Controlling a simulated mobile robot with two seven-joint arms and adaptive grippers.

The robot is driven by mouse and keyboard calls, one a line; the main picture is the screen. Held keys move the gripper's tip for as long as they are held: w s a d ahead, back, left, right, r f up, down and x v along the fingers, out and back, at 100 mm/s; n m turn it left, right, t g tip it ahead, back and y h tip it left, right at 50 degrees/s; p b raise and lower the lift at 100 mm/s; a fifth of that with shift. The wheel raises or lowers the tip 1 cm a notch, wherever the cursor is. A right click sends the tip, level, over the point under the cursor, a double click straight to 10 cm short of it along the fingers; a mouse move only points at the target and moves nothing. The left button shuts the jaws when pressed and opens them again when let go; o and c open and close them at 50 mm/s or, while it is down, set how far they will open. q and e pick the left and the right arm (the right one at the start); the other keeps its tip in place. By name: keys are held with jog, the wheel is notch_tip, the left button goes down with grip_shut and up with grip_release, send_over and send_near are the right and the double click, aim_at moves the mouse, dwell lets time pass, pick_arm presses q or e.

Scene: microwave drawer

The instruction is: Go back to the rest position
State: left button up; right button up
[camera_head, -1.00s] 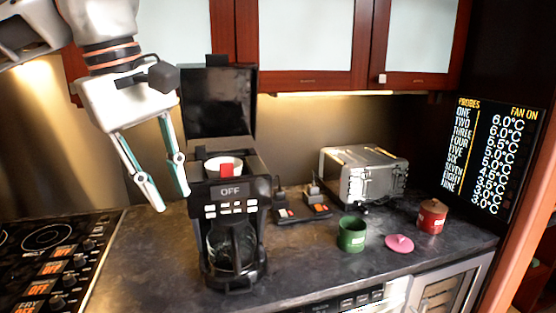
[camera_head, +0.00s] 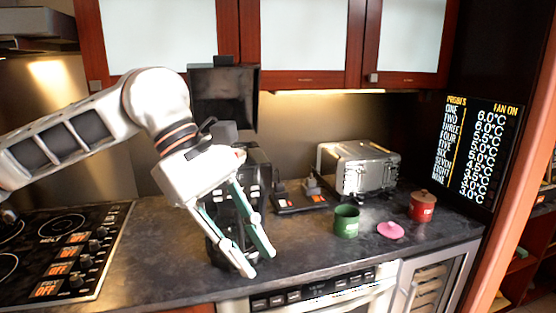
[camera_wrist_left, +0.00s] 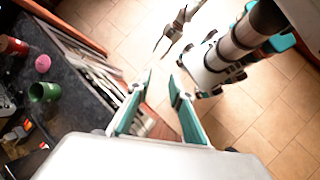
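My left gripper (camera_head: 258,264) is empty. It hangs in front of the black coffee maker (camera_head: 223,85) and hides much of its lower part. My right gripper (camera_wrist_left: 172,32) shows small at the top of the left wrist view, over the tiled floor. Its fingers are too small to judge. It is outside the head view.
On the dark counter (camera_head: 300,240) stand a green cup (camera_head: 346,222), a pink lid (camera_head: 390,230), a red canister (camera_head: 422,206) and a silver toaster (camera_head: 360,168). A stove (camera_head: 70,250) is at left. Cabinets (camera_head: 305,40) hang above. The floor (camera_wrist_left: 235,120) is clear.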

pick_arm(q)
jog(key=s+d+n+g+h, duration=0.4)
jog(key=d+n+g+h, duration=0.15)
jog(key=d+h, duration=0.5)
jog(key=w+a+f+n+t+h, duration=0.25)
jog(key=w+n+t, duration=0.25)
jog(key=n+t, duration=0.45)
jog(key=w+a+f+n+t+h, duration=0.15)
jog(key=w+n+t+h, duration=0.35)
jog(key=n, duration=0.7)
jog(key=w+a+f+n+t+y, duration=0.2)
jog(key=a+f+n+t+y, duration=0.25)
jog(key=f+n, duration=0.25)
jog(key=w+a+f+n+t+y, duration=0.1)
jog(key=a+f+n+t+y, duration=0.2)
jog(key=f+n+y, duration=0.35)
jog(key=w+a+f+n+t+y, duration=0.2)
jog(key=a+f+n+t+y, duration=0.2)
jog(key=f+n, duration=0.45)
jog(key=s+a+f+n+g+y, duration=0.3)
jog(key=s+a+f, duration=0.3)
jog(key=f, duration=0.8)
jog(key=s+a+f+n+g+y, duration=0.4)
jog(key=s+a+f+n, duration=0.2)
jog(key=s+f, duration=0.7)
jog(key=shift+a+f+n, duration=0.15)
jog(key=shift+f+n, duration=0.15)
jog(key=shift+f, duration=0.3)
